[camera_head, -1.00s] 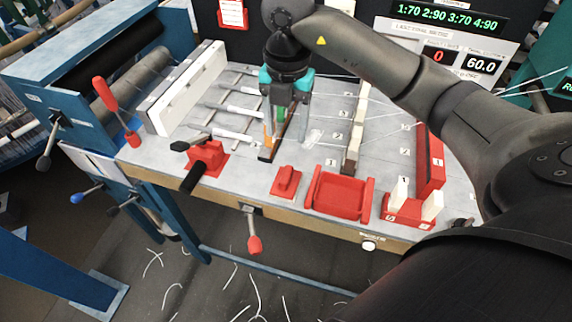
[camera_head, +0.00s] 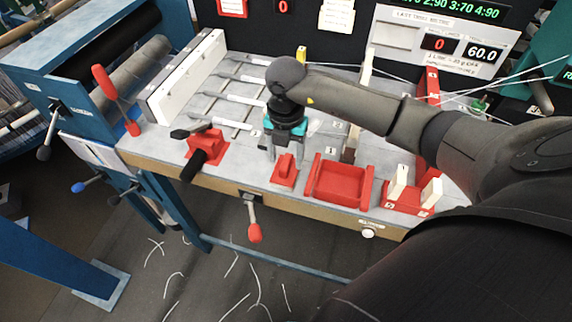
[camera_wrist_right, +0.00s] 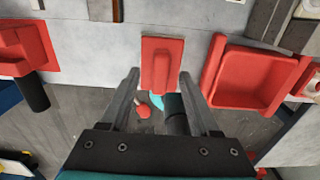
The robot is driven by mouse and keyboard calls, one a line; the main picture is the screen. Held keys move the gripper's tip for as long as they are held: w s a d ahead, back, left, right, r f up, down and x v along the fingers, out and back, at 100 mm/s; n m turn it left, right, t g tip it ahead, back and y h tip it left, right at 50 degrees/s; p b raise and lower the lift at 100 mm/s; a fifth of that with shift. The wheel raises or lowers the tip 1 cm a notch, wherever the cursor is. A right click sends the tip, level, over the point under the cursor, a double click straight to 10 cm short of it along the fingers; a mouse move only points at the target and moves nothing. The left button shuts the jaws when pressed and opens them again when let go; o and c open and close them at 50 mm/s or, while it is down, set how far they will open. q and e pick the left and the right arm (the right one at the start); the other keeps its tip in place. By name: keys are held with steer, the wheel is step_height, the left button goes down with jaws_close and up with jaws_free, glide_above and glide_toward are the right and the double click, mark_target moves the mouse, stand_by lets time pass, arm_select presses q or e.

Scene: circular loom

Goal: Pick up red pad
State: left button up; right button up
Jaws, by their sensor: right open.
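The red pad (camera_head: 284,171) is a small red block with a raised grip. It lies on the grey table near its front edge, left of the red tray. My right gripper (camera_head: 285,150) is just behind and above the pad in the head view. In the right wrist view, the pad (camera_wrist_right: 161,65) lies straight ahead between the lines of the two open fingers (camera_wrist_right: 160,85), slightly beyond their tips. The fingers look empty and apart from the pad. In the head view the fingertips are mostly hidden by the wrist. My left gripper is not in view.
A red tray (camera_head: 338,184) stands right of the pad, and a red clamp with a black handle (camera_head: 204,149) stands left. A red holder with white pegs (camera_head: 408,200) is farther right. A red-ended lever (camera_head: 254,232) hangs below the front edge.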

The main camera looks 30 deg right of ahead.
steer(key=shift+f, duration=0.85)
steer(key=shift+c, duration=0.4)
jaws_close()
